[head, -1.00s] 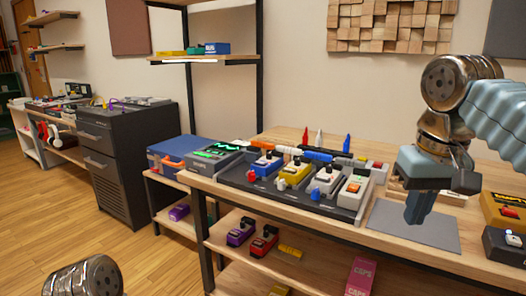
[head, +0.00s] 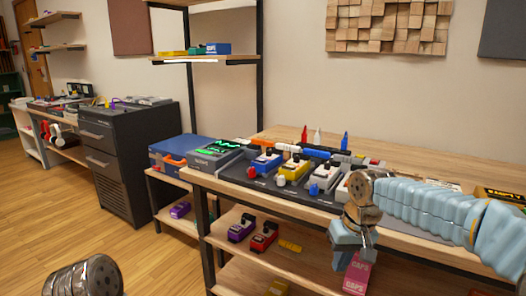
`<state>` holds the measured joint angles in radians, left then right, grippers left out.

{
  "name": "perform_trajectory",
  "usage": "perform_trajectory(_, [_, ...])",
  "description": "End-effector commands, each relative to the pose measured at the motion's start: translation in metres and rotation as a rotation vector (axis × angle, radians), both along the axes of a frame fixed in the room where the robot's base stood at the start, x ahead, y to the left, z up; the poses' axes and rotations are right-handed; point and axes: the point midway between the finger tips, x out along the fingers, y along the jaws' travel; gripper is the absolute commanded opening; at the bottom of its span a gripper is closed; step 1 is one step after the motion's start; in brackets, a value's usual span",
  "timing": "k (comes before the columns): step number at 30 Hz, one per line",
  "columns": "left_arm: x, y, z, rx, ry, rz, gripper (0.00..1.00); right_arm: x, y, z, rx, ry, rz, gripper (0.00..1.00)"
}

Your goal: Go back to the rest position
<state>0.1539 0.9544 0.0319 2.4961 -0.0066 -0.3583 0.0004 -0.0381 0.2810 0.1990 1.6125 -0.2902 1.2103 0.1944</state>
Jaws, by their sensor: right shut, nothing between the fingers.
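My right gripper (head: 346,264) hangs fingers down in front of the bench's front edge, low at the right of centre. It is shut and empty. Its light blue arm comes in from the right across the front of the bench (head: 290,212). The gripper partly covers a pink CAPS box (head: 357,274) on the shelf below. Of my left arm, only a metal joint shows at the bottom left, and the left gripper is out of the picture.
A pedalboard (head: 262,180) with blue, yellow and white pedals stands on the bench, its right end hidden by my arm. Pedals lie on the lower shelf (head: 232,262). A dark drawer cabinet (head: 112,160) stands at the left. The wooden floor between is clear.

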Motion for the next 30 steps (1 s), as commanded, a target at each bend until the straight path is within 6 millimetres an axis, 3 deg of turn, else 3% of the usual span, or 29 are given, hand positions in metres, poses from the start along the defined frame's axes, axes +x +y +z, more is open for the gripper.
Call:
perform_trajectory(1, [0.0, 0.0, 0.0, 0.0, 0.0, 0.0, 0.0, 0.003, 0.009, -0.038, 0.023, 0.024, 0.011, 0.0])
perform_trajectory(4, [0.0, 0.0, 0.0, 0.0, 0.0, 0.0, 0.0, 0.001, 0.031, -0.123, 0.091, 0.05, 0.018, 0.0])
perform_trajectory(7, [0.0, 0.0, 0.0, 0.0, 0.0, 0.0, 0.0, -0.019, 0.051, -0.207, 0.161, 0.073, 0.001, 0.0])
perform_trajectory(9, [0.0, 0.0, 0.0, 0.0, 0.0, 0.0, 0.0, -0.044, 0.063, -0.262, 0.204, 0.089, -0.028, 0.0])
perform_trajectory(12, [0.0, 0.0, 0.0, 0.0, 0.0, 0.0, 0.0, -0.091, 0.073, -0.327, 0.244, 0.108, -0.087, 0.0])
perform_trajectory(15, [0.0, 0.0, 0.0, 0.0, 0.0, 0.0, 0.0, -0.14, 0.076, -0.37, 0.257, 0.119, -0.148, 0.0])
perform_trajectory(18, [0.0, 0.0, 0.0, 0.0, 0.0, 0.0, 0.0, -0.179, 0.075, -0.393, 0.251, 0.123, -0.193, 0.0])
perform_trajectory(21, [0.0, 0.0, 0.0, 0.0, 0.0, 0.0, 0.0, -0.2, 0.073, -0.402, 0.242, 0.121, -0.221, 0.0])
perform_trajectory(30, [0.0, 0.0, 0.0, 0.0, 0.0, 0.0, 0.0, -0.205, 0.072, -0.404, 0.239, 0.118, -0.228, 0.0])
